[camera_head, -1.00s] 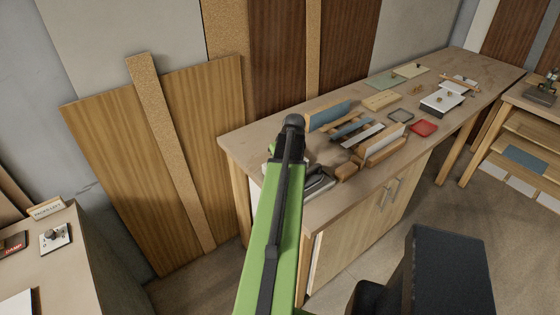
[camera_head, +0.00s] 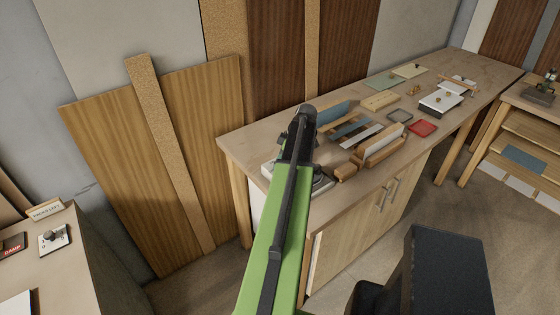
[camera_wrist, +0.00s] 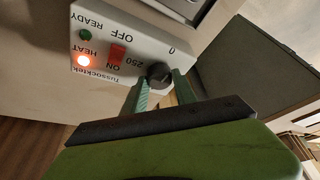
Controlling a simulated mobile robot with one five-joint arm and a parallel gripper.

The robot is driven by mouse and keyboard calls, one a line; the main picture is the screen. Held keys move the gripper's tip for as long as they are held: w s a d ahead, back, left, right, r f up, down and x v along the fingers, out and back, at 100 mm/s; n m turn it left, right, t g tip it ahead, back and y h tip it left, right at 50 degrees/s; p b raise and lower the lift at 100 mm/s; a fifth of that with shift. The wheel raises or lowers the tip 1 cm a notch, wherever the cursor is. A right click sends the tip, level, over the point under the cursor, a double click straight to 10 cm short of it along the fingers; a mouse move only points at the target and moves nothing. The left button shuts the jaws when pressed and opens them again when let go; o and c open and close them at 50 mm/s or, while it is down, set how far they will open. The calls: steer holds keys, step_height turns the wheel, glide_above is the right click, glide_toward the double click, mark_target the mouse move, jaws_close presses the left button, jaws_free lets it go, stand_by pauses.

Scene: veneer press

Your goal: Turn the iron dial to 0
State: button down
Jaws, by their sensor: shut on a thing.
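In the wrist view the white Tussocktek control panel (camera_wrist: 98,69) appears upside down. Its black iron dial (camera_wrist: 159,74) is at the lower right corner, with "0" printed above it in the picture and "250" to its left. I cannot read where the dial points. My gripper (camera_wrist: 161,88) has one teal finger on each side of the dial and is shut on it. A red ON/OFF switch (camera_wrist: 117,53) is beside the dial. The HEAT lamp (camera_wrist: 83,60) glows orange-red; the READY lamp (camera_wrist: 85,35) is green. In the head view my arm hides the gripper and dial.
The wooden workbench (camera_head: 470,65) holds a red tray (camera_head: 422,128), wooden blocks and other tools right of my arm. Veneer boards (camera_head: 100,130) lean on the wall to the left. A side table (camera_head: 85,265) stands at lower left.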

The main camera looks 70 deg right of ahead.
steer(key=shift+s+n, duration=0.15)
steer(key=shift+n, duration=0.35)
steer(key=c, duration=1.1)
jaws_free()
steer(key=shift+s, duration=0.1)
steer(key=shift+o, duration=0.5)
steer(key=shift+r, duration=0.1)
steer(key=p+v, duration=1.6)
steer(key=v, duration=0.1)
steer(key=shift+d, duration=0.3)
steer(key=shift+r, duration=0.1)
